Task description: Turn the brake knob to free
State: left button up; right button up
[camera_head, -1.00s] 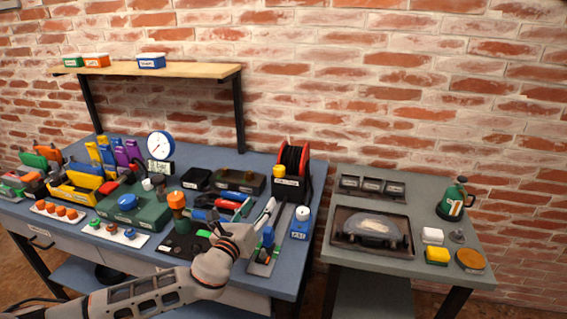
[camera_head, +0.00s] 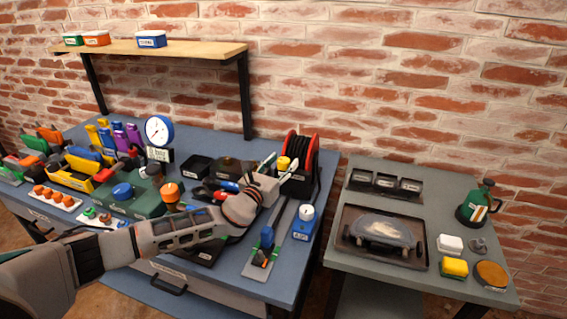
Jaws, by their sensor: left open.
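The likely brake knob, a yellow knob (camera_head: 283,162), sits on the black base of a cable reel (camera_head: 298,153) with red rims, at the back right of the blue bench. My left gripper (camera_head: 281,164) is open, pointing up and right at this knob. In the picture its two pale fingers appear on either side of the knob; I cannot tell whether they touch it. The gripper body hides part of the reel base, including where its label was. The knob's setting is too small to read. My right gripper is not in view.
An orange knob (camera_head: 170,193) and a green box with a blue knob (camera_head: 122,191) stand left. A grey side table (camera_head: 345,268) stands right.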

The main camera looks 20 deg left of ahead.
pick_arm(q)
jog(key=shift+w, duration=0.5)
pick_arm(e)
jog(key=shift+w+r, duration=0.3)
pick_arm(q)
jog(key=shift+c, duration=0.3)
jog(key=c, duration=1.1)
jog(key=shift+o, duration=0.2)
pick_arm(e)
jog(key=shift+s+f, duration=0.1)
pick_arm(q)
jog(key=shift+d+r, duration=0.1)
